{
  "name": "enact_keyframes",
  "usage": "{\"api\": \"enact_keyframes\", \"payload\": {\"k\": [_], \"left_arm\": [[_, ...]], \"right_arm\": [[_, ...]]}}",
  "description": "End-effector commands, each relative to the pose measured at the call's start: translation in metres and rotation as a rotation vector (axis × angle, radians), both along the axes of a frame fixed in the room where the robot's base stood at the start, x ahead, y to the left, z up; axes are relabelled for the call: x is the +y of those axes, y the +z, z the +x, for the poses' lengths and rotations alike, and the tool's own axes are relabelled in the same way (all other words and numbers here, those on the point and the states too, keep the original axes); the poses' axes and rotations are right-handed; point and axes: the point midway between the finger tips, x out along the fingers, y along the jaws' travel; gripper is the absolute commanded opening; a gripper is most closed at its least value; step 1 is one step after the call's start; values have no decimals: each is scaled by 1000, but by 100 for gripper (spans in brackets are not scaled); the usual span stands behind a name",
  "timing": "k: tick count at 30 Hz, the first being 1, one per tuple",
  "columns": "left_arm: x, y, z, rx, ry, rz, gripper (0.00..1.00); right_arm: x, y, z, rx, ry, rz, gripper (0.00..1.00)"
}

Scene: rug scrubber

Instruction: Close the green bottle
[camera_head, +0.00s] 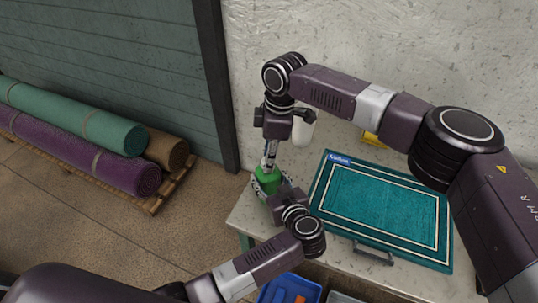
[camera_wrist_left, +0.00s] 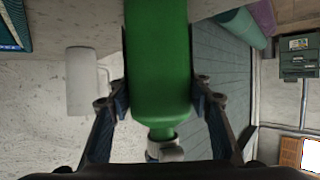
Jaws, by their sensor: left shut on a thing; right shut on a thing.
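The green bottle (camera_head: 267,180) stands near the table's left corner. My left gripper (camera_head: 270,189) is shut around its body, and the bottle also shows between the fingers in the left wrist view (camera_wrist_left: 159,70). That view is upside down, so the bottle's neck points down in the picture. A light grey cap-like piece (camera_wrist_left: 167,150) is at the neck; I cannot tell whether it is seated. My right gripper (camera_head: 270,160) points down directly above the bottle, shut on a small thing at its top. The fingers mostly hide that thing in the head view.
A teal mat in a tray (camera_head: 335,205) fills the table's middle. A white cylinder (camera_head: 302,130) stands behind the right gripper, and a yellow item (camera_head: 374,139) lies at the back. A blue bin (camera_head: 285,288) is below the front edge. Rolled rugs (camera_head: 90,160) lie on the left.

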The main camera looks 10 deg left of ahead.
Motion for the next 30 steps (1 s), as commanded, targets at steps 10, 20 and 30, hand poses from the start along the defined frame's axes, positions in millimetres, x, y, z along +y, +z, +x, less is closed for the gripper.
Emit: {"api": "enact_keyframes", "payload": {"k": [10,20,30], "left_arm": [[0,1,1,-2,-1,0,0],[0,1,1,-2,0,0,0],[0,1,1,-2,0,0,0]], "right_arm": [[0,-3,-1,2,-91,0,19],[1,-4,-3,4,-610,-2,19],[3,-4,-4,4,-1216,-1,19]]}}
